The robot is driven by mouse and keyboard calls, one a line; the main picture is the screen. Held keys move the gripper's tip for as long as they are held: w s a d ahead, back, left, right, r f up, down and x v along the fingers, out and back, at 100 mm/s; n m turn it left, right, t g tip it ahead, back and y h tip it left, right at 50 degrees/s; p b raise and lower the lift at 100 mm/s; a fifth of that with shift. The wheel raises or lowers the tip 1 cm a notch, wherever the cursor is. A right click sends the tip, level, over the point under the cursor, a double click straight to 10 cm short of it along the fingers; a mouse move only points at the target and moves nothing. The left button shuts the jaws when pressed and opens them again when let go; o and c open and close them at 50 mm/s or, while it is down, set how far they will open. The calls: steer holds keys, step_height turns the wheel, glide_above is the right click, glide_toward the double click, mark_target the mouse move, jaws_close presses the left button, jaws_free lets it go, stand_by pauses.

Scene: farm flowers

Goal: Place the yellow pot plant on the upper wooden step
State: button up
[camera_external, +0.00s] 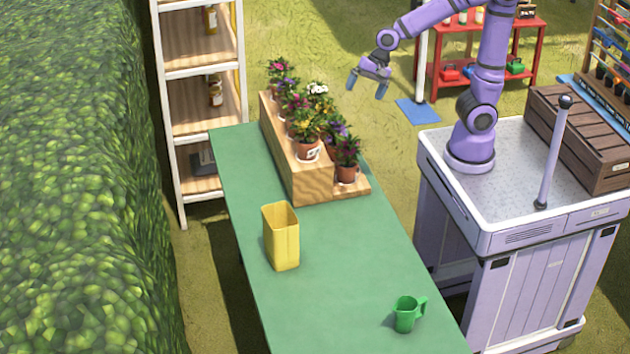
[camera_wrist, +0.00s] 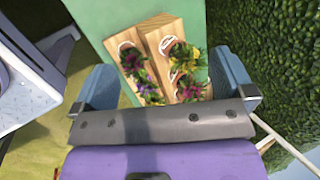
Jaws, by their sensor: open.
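The yellow-flowered pot plant (camera_external: 305,128) stands in a terracotta pot with a white label. It appears to be on the upper wooden step (camera_external: 299,177), at its near end. In the wrist view yellow blooms (camera_wrist: 194,57) show in the right-hand row, among magenta ones. Neighbouring foliage partly hides the plant. The lower step (camera_external: 358,187) runs along the right side and also holds potted flowers. My gripper (camera_external: 366,87) is open and empty, in the air to the right of the steps' far end. In the wrist view its fingers (camera_wrist: 164,82) are wide apart, with the steps beyond them.
The green table (camera_external: 335,260) holds a yellow container (camera_external: 281,240) and a green mug (camera_external: 405,314); its near middle is clear. A white shelf rack (camera_external: 203,70) stands at the far left, beside a hedge (camera_external: 85,180). A red stand (camera_external: 480,25) is behind my arm.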

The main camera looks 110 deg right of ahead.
steer(key=s+a+r+n, duration=0.2)
steer(key=s+a+n, duration=0.1)
steer(key=s+n, duration=0.6)
steer(key=s+a+r+n+h, duration=0.1)
steer(key=s+a+r+n, duration=0.2)
steer(key=s+n, duration=0.6)
steer(key=shift+s+r+n, duration=0.3)
steer(key=shift+s+n, duration=0.1)
steer(key=shift+s, duration=0.05)
